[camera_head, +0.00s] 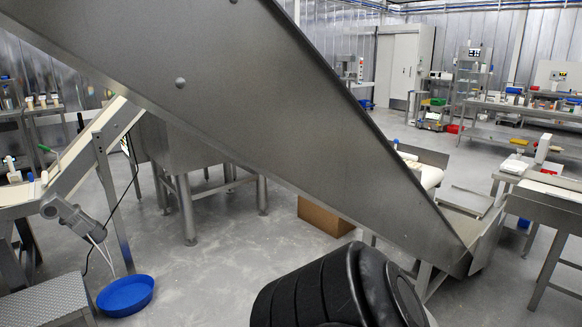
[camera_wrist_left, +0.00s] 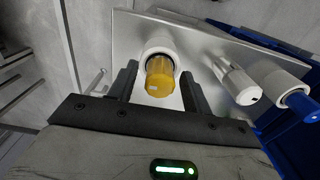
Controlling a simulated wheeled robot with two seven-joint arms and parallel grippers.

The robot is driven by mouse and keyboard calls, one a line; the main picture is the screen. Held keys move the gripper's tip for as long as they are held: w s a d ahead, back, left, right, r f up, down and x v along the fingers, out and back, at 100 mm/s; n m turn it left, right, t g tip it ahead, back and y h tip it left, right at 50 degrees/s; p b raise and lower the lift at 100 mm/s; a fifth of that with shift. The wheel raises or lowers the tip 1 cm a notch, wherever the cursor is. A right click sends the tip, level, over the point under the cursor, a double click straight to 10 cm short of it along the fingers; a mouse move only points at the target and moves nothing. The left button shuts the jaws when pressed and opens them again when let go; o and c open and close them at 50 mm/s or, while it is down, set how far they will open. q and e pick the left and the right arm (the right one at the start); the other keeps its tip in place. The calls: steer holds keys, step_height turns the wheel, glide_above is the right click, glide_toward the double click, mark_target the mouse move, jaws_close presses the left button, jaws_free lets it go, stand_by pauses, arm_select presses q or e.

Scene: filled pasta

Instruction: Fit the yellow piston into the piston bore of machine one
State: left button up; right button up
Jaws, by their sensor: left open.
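In the left wrist view, the yellow piston (camera_wrist_left: 159,82) sits with its far end inside a white round collar (camera_wrist_left: 158,44) on a grey metal plate. Its near end sticks out toward the camera. I cannot tell how deep it sits, or whether the collar is machine one's bore. My left gripper (camera_wrist_left: 159,70) is open, its dark fingers on either side of the piston. Small gaps seem to show between fingers and piston. In the head view I see neither gripper and no yellow piston; a large slanted metal panel (camera_head: 250,90) hides much of the middle.
In the left wrist view, a white cylinder (camera_wrist_left: 236,84) and a white collar with a blue part (camera_wrist_left: 300,103) stand right of the piston, beside a blue container (camera_wrist_left: 285,143). In the head view, a blue bowl (camera_head: 126,295) and a cardboard box (camera_head: 325,216) are on the floor.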

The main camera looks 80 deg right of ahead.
steer(key=shift+f, duration=0.1)
arm_select(q)
steer(key=c, duration=0.9)
steer(key=shift+c, duration=0.3)
arm_select(e)
steer(key=shift+w+a, duration=0.1)
steer(key=shift+w, duration=0.2)
arm_select(q)
steer(key=shift+r, duration=0.35)
arm_select(e)
steer(key=shift+r, duration=0.2)
arm_select(q)
steer(key=shift+r, duration=0.3)
arm_select(e)
steer(key=shift+s+f, duration=0.1)
steer(key=shift+s, duration=0.2)
arm_select(q)
steer(key=shift+r, duration=0.2)
arm_select(e)
steer(key=shift+w, duration=0.1)
